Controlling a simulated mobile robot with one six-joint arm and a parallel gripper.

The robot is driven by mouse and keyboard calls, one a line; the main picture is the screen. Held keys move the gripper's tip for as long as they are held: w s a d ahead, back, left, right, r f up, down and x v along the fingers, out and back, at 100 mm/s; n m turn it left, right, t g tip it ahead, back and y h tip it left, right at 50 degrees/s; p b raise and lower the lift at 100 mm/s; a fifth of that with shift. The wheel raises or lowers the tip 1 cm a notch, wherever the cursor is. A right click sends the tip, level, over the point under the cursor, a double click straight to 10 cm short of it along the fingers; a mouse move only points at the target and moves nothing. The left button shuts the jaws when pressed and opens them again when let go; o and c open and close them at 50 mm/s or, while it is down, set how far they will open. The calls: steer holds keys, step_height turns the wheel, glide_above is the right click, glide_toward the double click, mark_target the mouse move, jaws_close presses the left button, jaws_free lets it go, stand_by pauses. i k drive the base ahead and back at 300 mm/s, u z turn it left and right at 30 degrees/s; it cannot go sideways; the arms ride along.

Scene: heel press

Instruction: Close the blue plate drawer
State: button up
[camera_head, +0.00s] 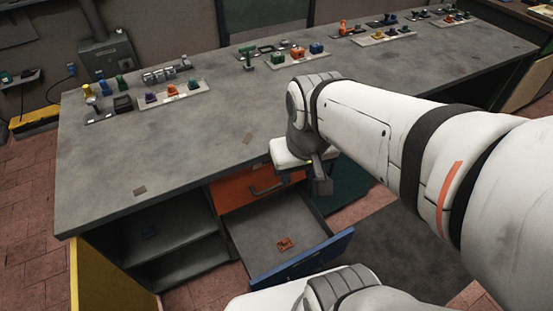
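The drawer with the blue front (318,257) is pulled well out from under the grey worktop. Its grey tray shows, with a small orange object (284,243) lying inside. The blue front is partly hidden at the bottom by a white and grey link of my arm. My gripper (322,186) hangs above the right side of the open drawer, beside the worktop's front edge. It appears apart from the blue front. Its fingertips are small and dark here, so I cannot tell whether they are open or shut.
Above the open drawer, an orange drawer (240,192) with a dark handle looks shut.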

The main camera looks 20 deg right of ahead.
mark_target(255, 228)
steer(key=u, duration=0.2)
steer(key=k, duration=0.85)
steer(key=z, duration=0.2)
steer(key=i, duration=0.5)
steer(key=u, duration=0.55)
steer(key=k, duration=0.75)
steer(key=z, duration=0.65)
